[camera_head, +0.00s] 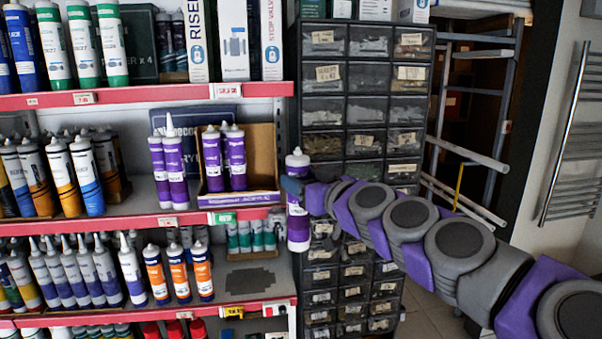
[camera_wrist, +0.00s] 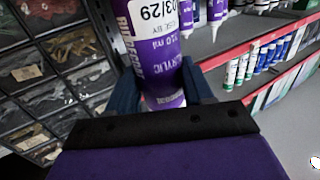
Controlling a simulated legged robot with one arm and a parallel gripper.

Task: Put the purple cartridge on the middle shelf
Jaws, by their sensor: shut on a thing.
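The purple cartridge (camera_head: 298,222) with a white top stands upright in my gripper (camera_head: 291,187), in front of the drawer cabinet and just right of the shelf ends. In the wrist view the cartridge (camera_wrist: 160,50) fills the middle, between the dark blue fingers of my gripper (camera_wrist: 165,95). The gripper is shut on it. The middle shelf (camera_head: 120,212) has a red front edge and lies to the left of the cartridge. Two purple cartridges (camera_head: 173,165) stand on it, and two more (camera_head: 236,160) stand in an open cardboard box (camera_head: 263,160) at its right end.
Orange-and-white cartridges (camera_head: 62,175) crowd the middle shelf's left part. The upper shelf (camera_head: 130,96) overhangs it. The lower shelf (camera_head: 235,300) has a bare dark patch at its right. The drawer cabinet (camera_head: 368,90) stands close behind the held cartridge. A metal rack (camera_head: 470,110) is farther right.

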